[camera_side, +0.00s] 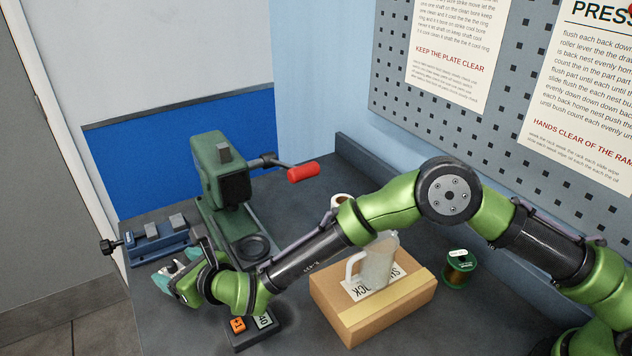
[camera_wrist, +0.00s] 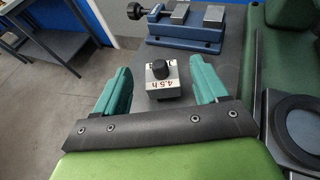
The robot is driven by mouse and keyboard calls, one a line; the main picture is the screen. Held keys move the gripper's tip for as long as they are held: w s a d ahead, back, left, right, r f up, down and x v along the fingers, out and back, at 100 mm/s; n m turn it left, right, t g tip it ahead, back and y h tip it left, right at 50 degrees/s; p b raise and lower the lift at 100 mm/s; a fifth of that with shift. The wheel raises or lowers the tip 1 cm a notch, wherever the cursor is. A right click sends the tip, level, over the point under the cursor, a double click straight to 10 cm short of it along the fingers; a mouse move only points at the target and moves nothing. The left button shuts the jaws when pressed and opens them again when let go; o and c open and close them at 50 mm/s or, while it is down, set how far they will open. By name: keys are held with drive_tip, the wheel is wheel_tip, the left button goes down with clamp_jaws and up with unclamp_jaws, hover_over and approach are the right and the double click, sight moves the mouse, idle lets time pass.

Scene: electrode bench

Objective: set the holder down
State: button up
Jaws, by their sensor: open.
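My gripper (camera_wrist: 163,72) is open, with one teal finger on each side of the block. Gaps show between the block and both fingers. In the side view my gripper (camera_side: 176,281) is low at the left front of the bench, and its wrist hides most of what lies between the fingers.
A blue vise-like fixture (camera_side: 158,246) lies just beyond my gripper. A green press (camera_side: 222,172) with a red-handled lever (camera_side: 303,172) stands behind. A cardboard box (camera_side: 350,322) carries a clear jug (camera_side: 377,263).

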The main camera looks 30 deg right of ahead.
drive_tip(key=v, duration=1)
drive_tip(key=s+d+r+n+g+h, duration=0.1)
drive_tip(key=s+d+r+n, duration=0.1)
drive_tip(key=d+r+n, duration=0.75)
drive_tip(key=s+d+r+n+g, duration=0.1)
drive_tip(key=d+r+n, duration=0.6)
drive_tip(key=d, duration=0.5)
drive_tip(key=s+d+n+g+h, duration=0.3)
drive_tip(key=s+d+n, duration=0.7)
drive_tip(key=s+d, duration=0.7)
drive_tip(key=shift+s+f, duration=0.25)
drive_tip(key=shift+s, duration=0.4)
